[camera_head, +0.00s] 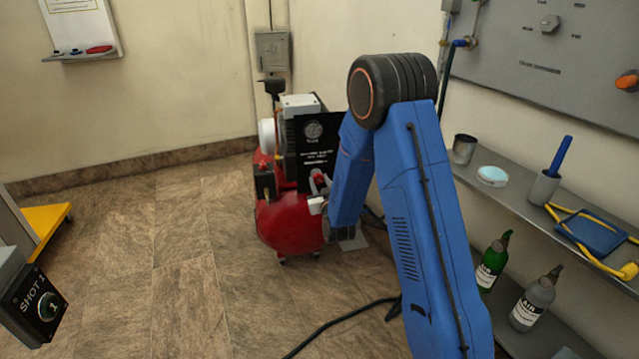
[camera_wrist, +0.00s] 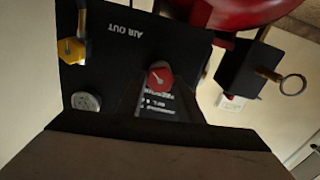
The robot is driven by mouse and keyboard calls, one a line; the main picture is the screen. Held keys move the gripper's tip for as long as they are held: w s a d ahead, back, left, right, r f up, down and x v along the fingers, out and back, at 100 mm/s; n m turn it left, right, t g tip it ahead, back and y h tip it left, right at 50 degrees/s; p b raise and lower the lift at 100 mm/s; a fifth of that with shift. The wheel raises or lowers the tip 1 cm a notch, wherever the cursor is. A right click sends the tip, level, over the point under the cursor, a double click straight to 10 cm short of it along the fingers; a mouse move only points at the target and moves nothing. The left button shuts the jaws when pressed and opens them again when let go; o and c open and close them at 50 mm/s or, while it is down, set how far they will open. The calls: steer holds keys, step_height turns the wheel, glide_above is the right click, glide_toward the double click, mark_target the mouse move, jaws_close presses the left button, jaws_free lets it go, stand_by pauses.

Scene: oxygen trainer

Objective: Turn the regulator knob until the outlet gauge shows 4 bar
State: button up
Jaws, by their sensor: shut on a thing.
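The compressor (camera_head: 290,222) is red and stands on the floor, with a black panel (camera_head: 318,160) above its tank. A round gauge (camera_head: 313,130) sits high on that panel; its needle is too small to read. In the wrist view, the red knob (camera_wrist: 160,76) with a pale pointer mark is on the black panel, near the centre. My gripper (camera_wrist: 159,94) is at the knob and shut on it; its dark fingers barely stand out from the panel. I cannot make out an outlet gauge reading.
A shelf (camera_head: 510,205) with loose items runs along the right wall. A black cable (camera_head: 340,318) crosses the floor.

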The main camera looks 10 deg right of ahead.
steer(key=shift+m, duration=0.6)
steer(key=o, duration=1.1)
steer(key=shift+c, duration=0.2)
